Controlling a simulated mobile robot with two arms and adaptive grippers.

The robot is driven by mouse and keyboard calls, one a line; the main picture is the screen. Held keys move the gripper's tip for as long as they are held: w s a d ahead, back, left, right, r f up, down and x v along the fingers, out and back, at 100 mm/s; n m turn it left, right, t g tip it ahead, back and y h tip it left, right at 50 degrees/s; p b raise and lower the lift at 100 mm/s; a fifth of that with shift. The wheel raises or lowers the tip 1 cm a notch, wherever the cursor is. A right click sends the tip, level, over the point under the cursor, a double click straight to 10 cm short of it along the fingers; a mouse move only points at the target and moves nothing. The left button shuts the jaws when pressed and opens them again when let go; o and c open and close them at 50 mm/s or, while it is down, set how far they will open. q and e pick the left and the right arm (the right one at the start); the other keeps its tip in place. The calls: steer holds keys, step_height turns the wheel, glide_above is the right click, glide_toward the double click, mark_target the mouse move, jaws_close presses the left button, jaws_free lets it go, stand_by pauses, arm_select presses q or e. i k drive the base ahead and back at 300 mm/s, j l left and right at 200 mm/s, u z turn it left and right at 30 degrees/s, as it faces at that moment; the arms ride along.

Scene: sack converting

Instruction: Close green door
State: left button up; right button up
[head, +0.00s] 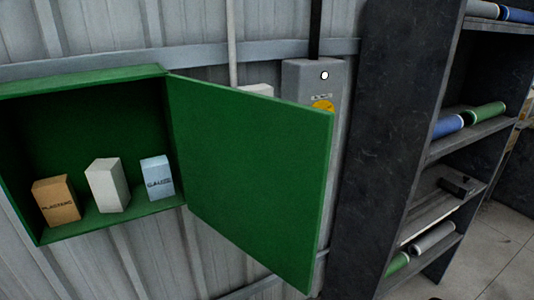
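The green door (248,178) hangs open on the right side of a green wall cabinet (118,75). It swings out to the right and towards me, showing a flat green face. The cabinet's inside is in plain view. In it stand a tan box (57,201), a plain white box (107,186) and a pale blue box (157,177) with dark lettering. Neither of my grippers is in the head view.
A grey electrical box (313,72) with a yellow label is on the corrugated wall behind the door. A dark shelf unit (386,130) with blue, green and grey rolls stands at the right. Bare floor (503,238) shows at the lower right.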

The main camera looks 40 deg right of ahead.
mark_target(254, 166)
steer(key=l+u, duration=0.2)
steer(key=l, duration=0.45)
steer(key=l+u, duration=0.2)
steer(key=l, duration=0.45)
steer(key=k+l+u, duration=0.2)
steer(key=l, duration=0.4)
